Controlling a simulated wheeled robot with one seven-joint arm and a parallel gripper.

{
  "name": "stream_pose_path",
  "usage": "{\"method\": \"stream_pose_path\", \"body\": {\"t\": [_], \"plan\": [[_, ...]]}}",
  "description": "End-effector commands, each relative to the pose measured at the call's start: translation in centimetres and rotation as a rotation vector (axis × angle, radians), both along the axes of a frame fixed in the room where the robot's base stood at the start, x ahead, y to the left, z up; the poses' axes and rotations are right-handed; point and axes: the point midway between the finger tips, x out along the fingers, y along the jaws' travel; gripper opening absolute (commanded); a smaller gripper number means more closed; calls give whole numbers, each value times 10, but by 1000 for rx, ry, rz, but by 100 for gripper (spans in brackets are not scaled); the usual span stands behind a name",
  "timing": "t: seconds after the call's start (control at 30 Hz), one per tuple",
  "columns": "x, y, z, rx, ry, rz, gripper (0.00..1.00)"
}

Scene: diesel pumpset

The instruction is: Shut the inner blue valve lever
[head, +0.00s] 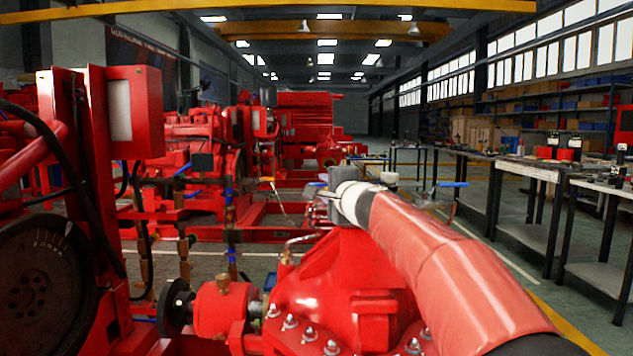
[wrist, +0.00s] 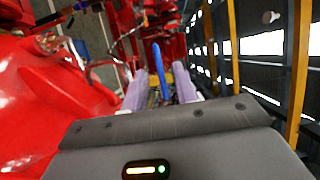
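In the wrist view a long blue lever (wrist: 156,68) stands upright in the picture, in line with the gap between my gripper's two pale purple fingers (wrist: 159,88). The fingers are apart. I cannot tell whether the lever is within their reach or touching them. In the head view my gripper (head: 325,197) is small and partly hidden at the far end of my arm, above the red pump housing. I cannot tell which is the inner one.
The red pump casing (head: 335,275) with bolts lies below my arm; its red surface fills the left of the wrist view (wrist: 45,100). Red engine frames (head: 110,180) stand at left. Workbenches (head: 545,175) line the right, with open floor between.

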Motion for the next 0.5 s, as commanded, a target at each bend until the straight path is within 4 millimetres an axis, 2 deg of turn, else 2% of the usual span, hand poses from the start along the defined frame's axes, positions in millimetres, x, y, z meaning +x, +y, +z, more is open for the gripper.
{"method": "stream_pose_path", "body": {"t": [0.2, 0.5], "plan": [[33, 14, 3, -2, 1, 1, 29], [49, 21, 0, -2, 0, 1, 29]]}}
